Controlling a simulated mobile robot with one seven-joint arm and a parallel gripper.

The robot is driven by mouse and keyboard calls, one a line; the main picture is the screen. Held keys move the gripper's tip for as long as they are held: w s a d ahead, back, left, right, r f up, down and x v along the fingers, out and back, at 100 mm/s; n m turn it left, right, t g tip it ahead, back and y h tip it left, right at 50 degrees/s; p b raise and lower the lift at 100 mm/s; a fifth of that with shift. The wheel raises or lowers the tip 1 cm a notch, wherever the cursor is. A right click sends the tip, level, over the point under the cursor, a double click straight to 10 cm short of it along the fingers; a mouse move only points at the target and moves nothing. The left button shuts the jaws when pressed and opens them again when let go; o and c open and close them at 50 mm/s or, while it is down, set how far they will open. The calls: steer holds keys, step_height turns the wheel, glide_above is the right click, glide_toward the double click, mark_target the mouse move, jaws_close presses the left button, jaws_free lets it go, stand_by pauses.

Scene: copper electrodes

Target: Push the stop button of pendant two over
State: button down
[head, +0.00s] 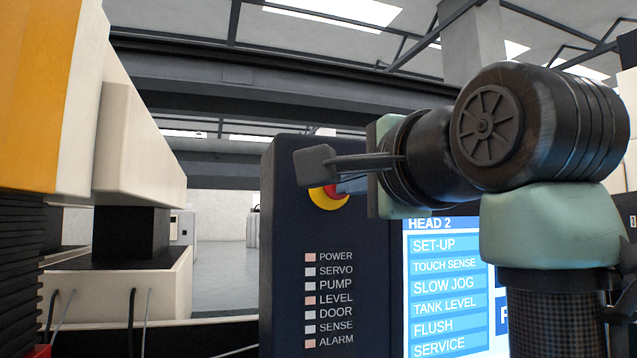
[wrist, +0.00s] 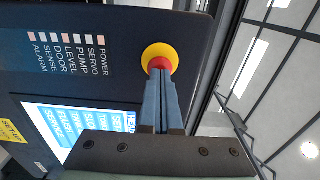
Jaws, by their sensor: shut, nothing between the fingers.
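The pendant (head: 281,240) is a dark blue panel headed by "HEAD 2" on its screen. Its stop button (head: 329,200) is red in a yellow collar near the top, partly covered by my gripper in the head view. My gripper (head: 316,165) is shut and empty, its fingers reaching left across the panel's upper part. In the wrist view the stop button (wrist: 159,49) shows just beyond the closed fingertips (wrist: 158,74), which overlap the lower part of its red cap. I cannot tell whether they touch it.
A lit screen (head: 446,285) with a column of menu keys is on the pendant, right of a column of indicator lamps (head: 310,299). A cream and orange machine (head: 140,140) stands at the left. Open floor (head: 222,266) shows between it and the pendant.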

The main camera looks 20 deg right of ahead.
steer(key=shift+w, duration=0.15)
steer(key=shift+w, duration=0.65)
stand_by(0.4)
steer(key=s+b, duration=0.1)
steer(key=s, duration=0.3)
stand_by(0.3)
